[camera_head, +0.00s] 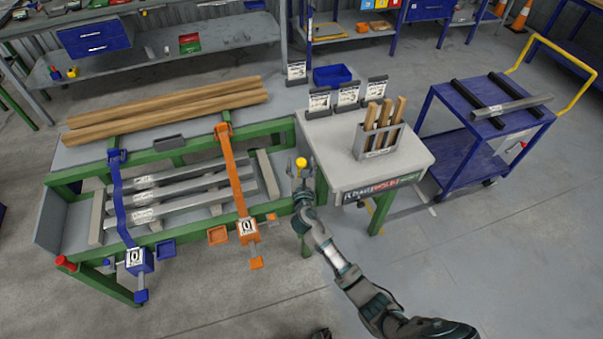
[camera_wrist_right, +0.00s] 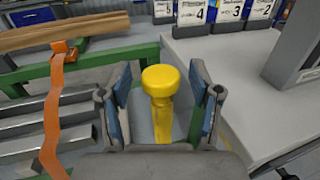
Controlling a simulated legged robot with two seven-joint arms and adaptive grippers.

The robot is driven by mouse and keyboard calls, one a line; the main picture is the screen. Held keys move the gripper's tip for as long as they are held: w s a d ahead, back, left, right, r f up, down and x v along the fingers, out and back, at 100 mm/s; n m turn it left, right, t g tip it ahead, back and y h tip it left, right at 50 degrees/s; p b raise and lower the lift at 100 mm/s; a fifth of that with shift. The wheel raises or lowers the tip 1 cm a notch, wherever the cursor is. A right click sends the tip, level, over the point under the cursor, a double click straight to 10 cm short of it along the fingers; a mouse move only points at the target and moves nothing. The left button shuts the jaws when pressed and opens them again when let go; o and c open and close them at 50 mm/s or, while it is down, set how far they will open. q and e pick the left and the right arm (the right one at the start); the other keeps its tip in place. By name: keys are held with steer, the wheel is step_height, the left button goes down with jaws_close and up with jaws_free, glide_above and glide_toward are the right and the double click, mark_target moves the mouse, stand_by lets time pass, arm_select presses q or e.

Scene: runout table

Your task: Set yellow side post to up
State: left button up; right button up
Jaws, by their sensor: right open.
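The yellow side post (camera_head: 301,162) has a round, wide knob on a narrower stem. It stands at the right end of the green-framed runout table (camera_head: 283,130), by the grey-topped table. In the right wrist view the yellow post (camera_wrist_right: 160,100) stands upright between the two fingers of my right gripper (camera_wrist_right: 160,82), with a visible gap on each side. My right gripper (camera_head: 301,170) is open around the post in the head view, its arm coming in from below. The foot of the post is partly hidden by the gripper. My left gripper is not in view.
An orange strap (camera_head: 235,178) and a blue strap (camera_head: 121,200) cross the metal bars (camera_head: 190,187) to the left. The grey-topped table (camera_head: 420,158) with a holder of wooden pieces (camera_head: 378,140) stands close on the right.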

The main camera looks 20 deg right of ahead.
steer(key=v, duration=1.1)
steer(key=shift+s+f, duration=0.1)
steer(key=s+d+f+m+g+y, duration=0.1)
steer(key=s+f+m+g, duration=0.3)
steer(key=f, duration=0.7)
steer(key=s+d+f+m+g, duration=0.15)
steer(key=s+f+m, duration=0.4)
steer(key=f, duration=0.55)
steer(key=s+d+f+m+g+y, duration=0.1)
steer(key=s+f+m+g, duration=0.4)
steer(key=f, duration=0.5)
steer(key=s+d+f+m+g+y, duration=0.1)
steer(key=s+f+m+g, duration=0.1)
steer(key=s+f+m, duration=0.6)
steer(key=s+f+m+g+y, duration=0.1)
steer(key=s+f+m+g, duration=0.2)
steer(key=s+f+m, duration=0.5)
steer(key=s+f, duration=0.2)
steer(key=s, duration=0.7)
steer(key=shift+d+m, duration=0.35)
